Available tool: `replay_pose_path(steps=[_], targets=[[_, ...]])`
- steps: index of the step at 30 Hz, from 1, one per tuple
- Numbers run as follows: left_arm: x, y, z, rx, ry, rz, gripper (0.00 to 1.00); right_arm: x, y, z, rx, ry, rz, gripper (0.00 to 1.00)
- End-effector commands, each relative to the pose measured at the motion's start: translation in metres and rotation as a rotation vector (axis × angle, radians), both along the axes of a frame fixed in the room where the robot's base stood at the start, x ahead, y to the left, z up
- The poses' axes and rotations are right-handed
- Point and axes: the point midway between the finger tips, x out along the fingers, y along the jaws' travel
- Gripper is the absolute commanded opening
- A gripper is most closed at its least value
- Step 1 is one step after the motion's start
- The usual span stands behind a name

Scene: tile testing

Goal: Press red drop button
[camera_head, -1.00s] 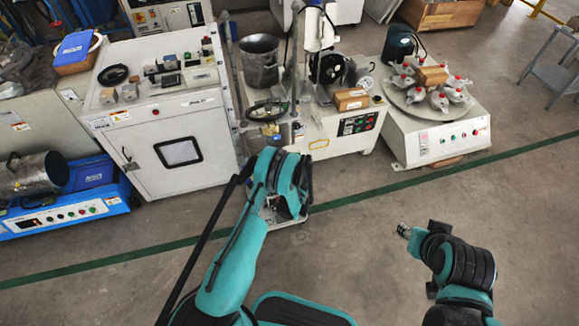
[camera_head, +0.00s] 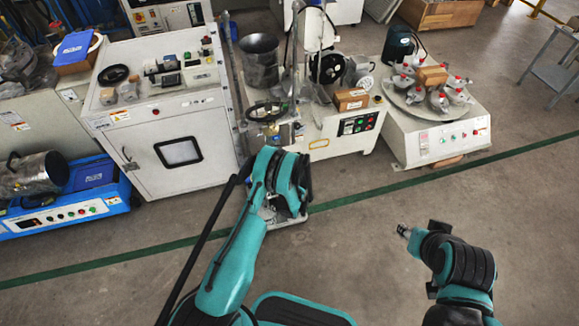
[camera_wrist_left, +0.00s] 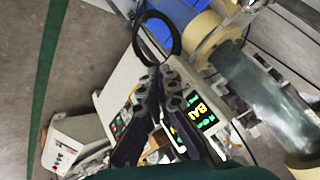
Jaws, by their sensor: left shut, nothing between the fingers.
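Several machines carry buttons, and I cannot tell which one is the red drop button. The middle machine's dark control panel (camera_head: 361,123) has red and green buttons on its front. A panel with small red and green buttons (camera_wrist_left: 116,126) also shows in the left wrist view. My left gripper (camera_wrist_left: 152,75) is shut and empty, its fingertips near a black ring-shaped handwheel (camera_wrist_left: 158,36). In the head view my own wrist hides most of this gripper. My right gripper (camera_head: 403,230) hangs over the bare floor, away from the machines; its jaws are too small to read.
A turntable machine (camera_head: 442,140) with several red-topped parts stands right of the middle machine. A white cabinet (camera_head: 140,133) stands left, with a blue machine (camera_head: 68,212) beyond it. A green lit display (camera_wrist_left: 203,113) is close to the left fingers. The floor in front is clear.

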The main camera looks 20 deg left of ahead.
Motion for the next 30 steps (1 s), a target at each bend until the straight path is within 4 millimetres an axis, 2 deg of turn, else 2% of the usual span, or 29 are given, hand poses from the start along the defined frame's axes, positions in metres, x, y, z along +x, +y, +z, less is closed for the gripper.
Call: replay_pose_path(steps=[30], targets=[[-0.0064,-0.0046,-0.0011,0.000,0.000,0.000,0.00,0.0000,0.0000,0.0000,0.000,0.000,0.000,0.40]])
